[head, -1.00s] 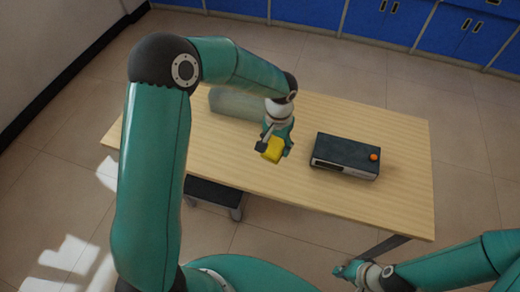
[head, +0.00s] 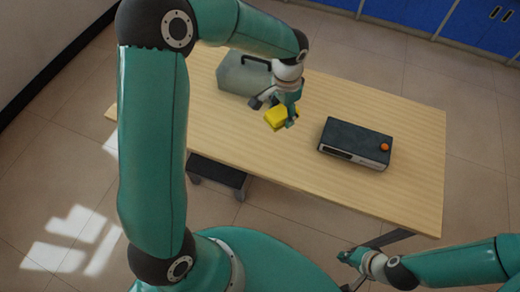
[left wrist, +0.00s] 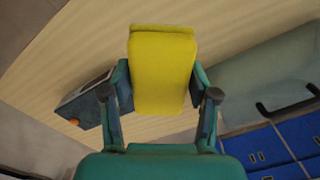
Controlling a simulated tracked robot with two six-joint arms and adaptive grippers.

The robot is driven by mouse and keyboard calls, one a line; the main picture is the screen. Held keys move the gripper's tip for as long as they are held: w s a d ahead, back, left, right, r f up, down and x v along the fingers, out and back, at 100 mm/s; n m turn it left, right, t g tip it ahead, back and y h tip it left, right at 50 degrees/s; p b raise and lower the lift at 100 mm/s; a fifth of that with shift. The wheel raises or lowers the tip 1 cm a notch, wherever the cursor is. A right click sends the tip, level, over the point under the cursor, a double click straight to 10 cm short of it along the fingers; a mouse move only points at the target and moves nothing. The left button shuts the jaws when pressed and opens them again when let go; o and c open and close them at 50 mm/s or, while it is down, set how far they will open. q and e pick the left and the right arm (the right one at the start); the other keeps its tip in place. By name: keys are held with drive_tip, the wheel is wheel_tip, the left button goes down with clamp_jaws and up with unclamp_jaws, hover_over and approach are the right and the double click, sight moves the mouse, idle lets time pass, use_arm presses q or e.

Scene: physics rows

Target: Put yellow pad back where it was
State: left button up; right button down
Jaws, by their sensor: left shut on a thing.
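The yellow pad (head: 281,117) is held by my left gripper (head: 277,107) over the middle of the wooden table, left of the dark box. The left wrist view shows the pad (left wrist: 162,68) large between my left gripper's two fingers (left wrist: 162,85), which are shut on its sides. In the head view it looks a little above the tabletop; the exact gap cannot be told. My right gripper (head: 346,257) is off the table's front edge, low at the right; its fingers are too small to tell open or shut.
The wooden table (head: 400,200) carries a dark box (head: 355,143) with an orange knob (head: 385,147) at right and a grey-green case (head: 243,75) with a dark handle at the back left. The table's front right is clear. Blue cabinets (head: 405,14) stand behind.

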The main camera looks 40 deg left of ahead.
use_arm(q)
drive_tip(key=s+a+r+m+b, duration=0.5)
drive_tip(key=m, duration=0.6)
drive_tip(key=b, duration=0.1)
hover_over(257, 147)
wheel_tip(257, 147, down, 15)
drive_tip(key=shift+a+r, duration=0.1)
drive_tip(key=shift+a, duration=0.05)
drive_tip(key=shift+f, duration=2.2)
drive_tip(key=shift+f+b, duration=0.15)
drive_tip(key=shift+b, duration=0.2)
drive_tip(key=o, duration=1.1)
